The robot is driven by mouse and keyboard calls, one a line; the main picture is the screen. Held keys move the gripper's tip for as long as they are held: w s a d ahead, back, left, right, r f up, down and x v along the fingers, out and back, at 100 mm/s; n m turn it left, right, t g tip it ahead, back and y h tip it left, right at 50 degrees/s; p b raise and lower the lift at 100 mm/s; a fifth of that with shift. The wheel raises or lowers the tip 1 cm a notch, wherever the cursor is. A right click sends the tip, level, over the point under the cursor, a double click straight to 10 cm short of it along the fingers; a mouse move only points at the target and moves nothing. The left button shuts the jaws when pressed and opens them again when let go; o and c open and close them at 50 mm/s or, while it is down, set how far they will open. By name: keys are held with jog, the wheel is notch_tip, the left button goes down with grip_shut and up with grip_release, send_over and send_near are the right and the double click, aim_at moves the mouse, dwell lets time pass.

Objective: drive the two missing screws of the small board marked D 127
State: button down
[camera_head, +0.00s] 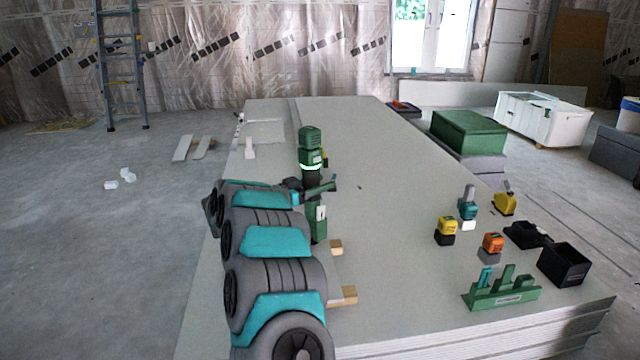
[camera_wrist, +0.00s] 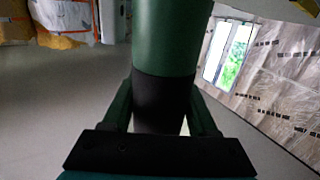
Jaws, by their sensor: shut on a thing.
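My gripper (camera_head: 313,186) is shut on the dark grip of an upright green power tool (camera_head: 310,140). The tool stands over the large panel stack, and its lower green part has a pale label. In the wrist view the tool's green body and black band (camera_wrist: 163,95) sit between my gripper's fingers (camera_wrist: 160,118). My arm hides much of the area just in front of the tool. A pale piece with two wooden blocks (camera_head: 336,247) (camera_head: 349,295) shows partly beside my arm. I cannot read a D 127 mark or see screws or the tool's tip.
The panel stack (camera_head: 400,190) is largely clear in the middle. On its right are a green rack (camera_head: 502,296), a black bin (camera_head: 564,264), a black tray (camera_head: 527,235) and several small tools, yellow, orange and teal. A small white thing (camera_head: 249,149) stands at the far left.

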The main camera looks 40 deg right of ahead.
notch_tip(320, 180, up, 4)
jog(key=p, duration=0.2)
jog(key=shift+f+p, duration=0.25)
jog(key=shift+p, duration=0.15)
